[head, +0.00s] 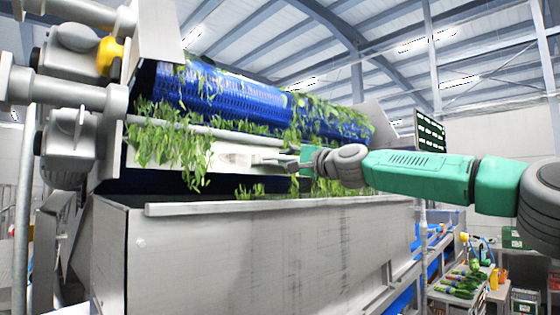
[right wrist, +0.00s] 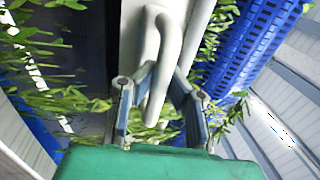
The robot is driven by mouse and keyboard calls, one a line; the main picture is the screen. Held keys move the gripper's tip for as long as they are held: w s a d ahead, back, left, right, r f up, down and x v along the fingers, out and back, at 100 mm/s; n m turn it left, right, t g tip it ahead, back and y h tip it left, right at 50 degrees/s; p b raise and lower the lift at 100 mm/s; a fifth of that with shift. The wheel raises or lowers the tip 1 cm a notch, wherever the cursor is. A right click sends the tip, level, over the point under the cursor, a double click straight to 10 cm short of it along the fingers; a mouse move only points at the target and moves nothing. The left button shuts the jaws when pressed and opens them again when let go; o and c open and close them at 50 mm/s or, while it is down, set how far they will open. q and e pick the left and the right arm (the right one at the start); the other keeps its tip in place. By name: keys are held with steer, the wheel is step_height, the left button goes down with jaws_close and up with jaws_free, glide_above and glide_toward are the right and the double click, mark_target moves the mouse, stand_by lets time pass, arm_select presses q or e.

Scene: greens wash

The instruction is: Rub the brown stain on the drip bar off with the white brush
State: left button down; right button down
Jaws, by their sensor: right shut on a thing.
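The pale drip bar (head: 222,147) runs below the blue drum, with green leaves hanging over it. My right gripper (head: 283,160) reaches in from the right in front of the bar. It is shut on the white brush (head: 237,160), whose pale head seems to be against or very near the bar; contact cannot be told. In the right wrist view the fingers of my right gripper (right wrist: 163,88) close around the brush's curved white handle (right wrist: 160,55). I cannot make out the brown stain in either view; the brush or leaves may cover it. My left gripper is out of view.
The blue drum (head: 235,95) carries leaves above the bar. A grey metal trough (head: 260,245) stands below and in front. Grey motors (head: 68,145) sit at the left. A cart with vegetables (head: 462,283) stands at the lower right.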

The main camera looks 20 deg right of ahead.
mark_target(279, 157)
steer(key=shift+w+d, duration=0.25)
steer(key=shift+d, duration=0.3)
steer(key=shift+s, duration=0.1)
steer(key=shift+s+a, duration=0.3)
steer(key=shift+a, duration=0.55)
steer(key=shift+s+a+b, duration=0.2)
steer(key=shift+a, duration=0.4)
steer(key=shift+s+a+b, duration=0.15)
steer(key=shift+a+b, duration=0.05)
steer(key=shift+a, duration=0.4)
steer(key=shift+s+a, duration=0.25)
steer(key=shift+a, duration=0.5)
steer(key=shift+s+a, duration=0.3)
steer(key=shift+a, duration=0.45)
steer(key=shift+s+a, duration=0.25)
steer(key=shift+a, duration=0.5)
steer(key=s+a+b, duration=0.1)
steer(key=s+a, duration=0.1)
steer(key=a, duration=0.5)
steer(key=shift+s+a, duration=0.2)
steer(key=shift+s, duration=0.2)
